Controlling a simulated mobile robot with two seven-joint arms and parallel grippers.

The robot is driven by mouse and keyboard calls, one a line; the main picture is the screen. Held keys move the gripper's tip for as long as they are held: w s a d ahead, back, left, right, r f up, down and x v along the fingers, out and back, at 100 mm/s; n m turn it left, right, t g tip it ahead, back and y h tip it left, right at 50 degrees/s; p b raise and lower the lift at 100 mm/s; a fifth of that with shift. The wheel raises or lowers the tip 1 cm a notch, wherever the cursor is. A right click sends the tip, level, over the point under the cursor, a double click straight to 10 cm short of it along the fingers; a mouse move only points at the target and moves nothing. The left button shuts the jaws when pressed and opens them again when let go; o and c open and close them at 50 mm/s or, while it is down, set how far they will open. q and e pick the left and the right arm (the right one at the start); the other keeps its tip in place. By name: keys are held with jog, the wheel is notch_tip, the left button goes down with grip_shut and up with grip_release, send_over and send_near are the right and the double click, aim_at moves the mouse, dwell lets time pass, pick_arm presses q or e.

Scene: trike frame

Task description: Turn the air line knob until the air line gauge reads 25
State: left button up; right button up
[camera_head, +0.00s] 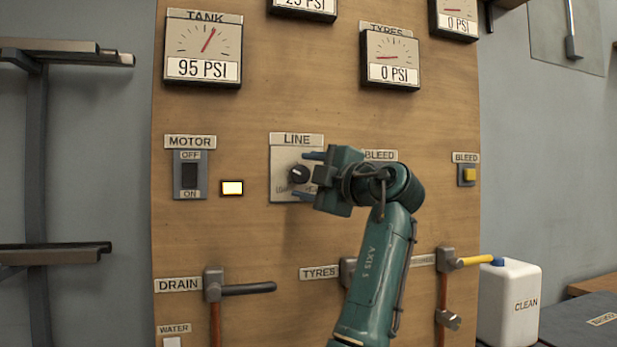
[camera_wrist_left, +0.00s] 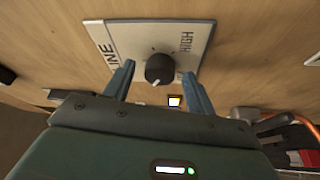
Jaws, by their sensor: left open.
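The air line knob (camera_head: 299,174) is a round black dial with a white pointer mark on a pale LINE plate (camera_head: 283,152) on the wooden panel. In the left wrist view the knob (camera_wrist_left: 159,68) shows near the plate's HIGH marking. My left gripper (camera_head: 308,176) is open. Its blue fingers are on either side of the knob, with gaps showing in the wrist view; I see no contact. A gauge (camera_head: 303,5) above the LINE plate is cut off by the top edge; its visible readout looks like 25 PSI. Its name label is out of view. My right gripper is not in view.
The TANK gauge (camera_head: 203,52) reads 95 PSI and the TYRES gauge (camera_head: 391,60) reads 0 PSI. A MOTOR switch (camera_head: 190,174) and a lit lamp (camera_head: 232,188) are left of the plate. Lever handles (camera_head: 248,289) stick out below. A white jug (camera_head: 508,300) stands at right.

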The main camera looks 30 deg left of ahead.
pick_arm(q)
jog(key=b+v, duration=0.2)
jog(key=v, duration=1.1)
